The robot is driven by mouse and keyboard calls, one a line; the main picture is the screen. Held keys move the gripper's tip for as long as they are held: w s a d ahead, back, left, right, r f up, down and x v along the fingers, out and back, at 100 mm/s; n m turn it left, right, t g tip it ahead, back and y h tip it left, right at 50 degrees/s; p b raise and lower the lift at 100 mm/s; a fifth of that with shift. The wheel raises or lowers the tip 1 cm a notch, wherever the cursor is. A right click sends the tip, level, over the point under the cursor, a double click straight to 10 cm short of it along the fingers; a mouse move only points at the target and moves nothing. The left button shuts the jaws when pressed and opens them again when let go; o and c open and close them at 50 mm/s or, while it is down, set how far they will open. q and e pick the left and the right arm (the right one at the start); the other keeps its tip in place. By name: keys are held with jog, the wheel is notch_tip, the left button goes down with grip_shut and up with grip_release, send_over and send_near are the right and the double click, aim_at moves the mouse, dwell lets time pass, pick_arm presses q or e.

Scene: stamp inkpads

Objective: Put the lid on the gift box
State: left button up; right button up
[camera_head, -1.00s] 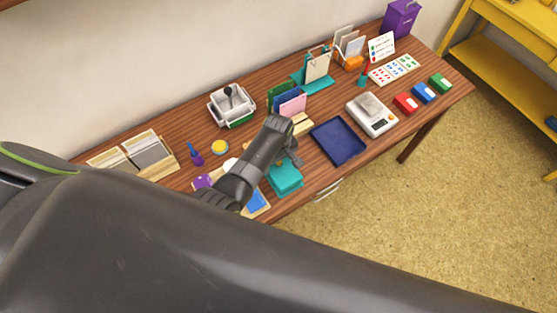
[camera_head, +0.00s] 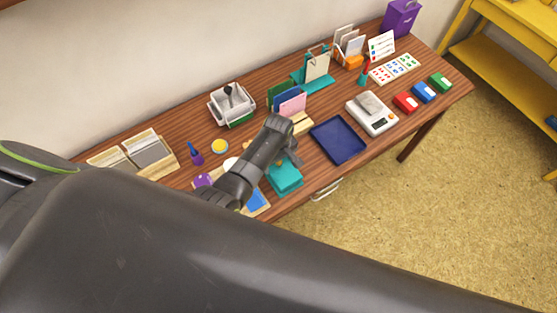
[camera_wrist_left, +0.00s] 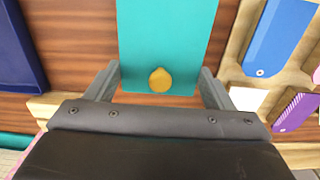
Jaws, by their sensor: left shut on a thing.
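A teal gift box with its lid (camera_head: 285,180) shows at the front of the desk, just below my left gripper (camera_head: 288,160). In the left wrist view the teal lid (camera_wrist_left: 168,35) carries a round gold knob (camera_wrist_left: 160,79). The fingers of my left gripper stand at the two sides of the lid by the knob, shut on it. Part of the teal surface is hidden by the gripper in the head view. I cannot tell whether the lid touches the box below. My right gripper is not in view.
A dark blue tray (camera_head: 338,140) lies to the right of the gripper. A card holder (camera_head: 289,100) stands behind it. Wooden trays with blue (camera_wrist_left: 275,35) and purple (camera_wrist_left: 296,112) pieces lie close by. A scale (camera_head: 372,114) stands farther right.

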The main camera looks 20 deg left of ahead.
pick_arm(q)
jog(key=shift+f, duration=0.2)
dwell(0.5)
jog(key=o, duration=1)
notch_tip(320, 180, up, 2)
jog(key=p, duration=0.2)
jog(key=shift+r+p, duration=0.25)
jog(key=shift+p, duration=0.1)
jog(key=shift+r, duration=2.25)
